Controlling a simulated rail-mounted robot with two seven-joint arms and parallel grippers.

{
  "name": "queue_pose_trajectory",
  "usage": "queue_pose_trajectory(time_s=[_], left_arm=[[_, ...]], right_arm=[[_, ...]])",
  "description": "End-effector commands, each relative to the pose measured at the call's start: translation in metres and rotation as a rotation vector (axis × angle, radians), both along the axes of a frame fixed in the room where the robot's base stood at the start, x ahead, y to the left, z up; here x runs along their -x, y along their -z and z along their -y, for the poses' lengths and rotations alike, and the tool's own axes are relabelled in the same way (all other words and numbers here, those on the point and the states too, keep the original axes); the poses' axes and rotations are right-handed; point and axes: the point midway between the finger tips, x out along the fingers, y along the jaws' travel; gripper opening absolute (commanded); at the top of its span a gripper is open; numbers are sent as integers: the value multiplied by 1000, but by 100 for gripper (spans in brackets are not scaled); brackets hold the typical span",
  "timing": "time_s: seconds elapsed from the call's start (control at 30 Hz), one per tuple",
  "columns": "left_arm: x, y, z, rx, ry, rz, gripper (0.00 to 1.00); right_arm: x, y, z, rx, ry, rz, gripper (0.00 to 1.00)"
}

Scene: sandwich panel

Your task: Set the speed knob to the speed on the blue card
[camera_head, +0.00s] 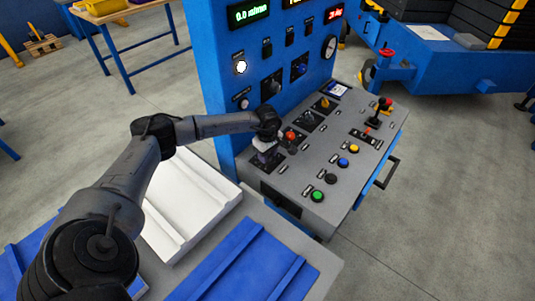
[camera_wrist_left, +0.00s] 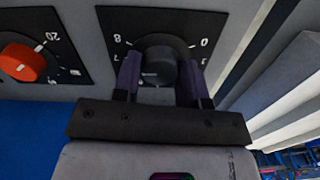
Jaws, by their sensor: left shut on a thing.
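My left gripper (camera_head: 266,158) reaches down to the near left corner of the sloped grey control panel (camera_head: 300,180). In the left wrist view its two purple fingers stand on either side of a dark grey round knob (camera_wrist_left: 157,62) and are shut on it. The knob sits on a black dial plate with white numbers; 0, 1, 7 and 8 show, the rest are hidden. Its pointer mark and name label cannot be made out. A small blue and white card (camera_head: 339,90) lies at the panel's far end, too small to read. My right gripper is not in view.
An orange-red knob (camera_wrist_left: 22,62) on its own black dial is close beside the gripped knob. Green (camera_head: 317,196), blue and yellow buttons line the panel's front. The blue upright cabinet with displays (camera_head: 249,14) rises behind. White and blue profiled sheets lie at near left.

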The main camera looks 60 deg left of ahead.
Motion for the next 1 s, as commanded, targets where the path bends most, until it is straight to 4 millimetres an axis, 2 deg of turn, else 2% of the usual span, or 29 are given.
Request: queue_pose_trajectory(time_s=[0.13, 0.17, 0.4, 0.67, 0.77, 1.0], left_arm=[[0, -1, 0, 1, -1, 1, 15], [0, -1, 0, 1, -1, 1, 40], [0, -1, 0, 1, -1, 1, 63], [0, -1, 0, 0, -1, 1, 64], [0, -7, 0, 1, -2, 2, 64], [-1, -48, -1, -2, -2, 3, 64]], right_arm=[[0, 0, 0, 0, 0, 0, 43], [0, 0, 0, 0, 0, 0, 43], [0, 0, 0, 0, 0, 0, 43], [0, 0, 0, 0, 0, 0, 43], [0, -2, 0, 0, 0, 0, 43], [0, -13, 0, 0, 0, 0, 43]])
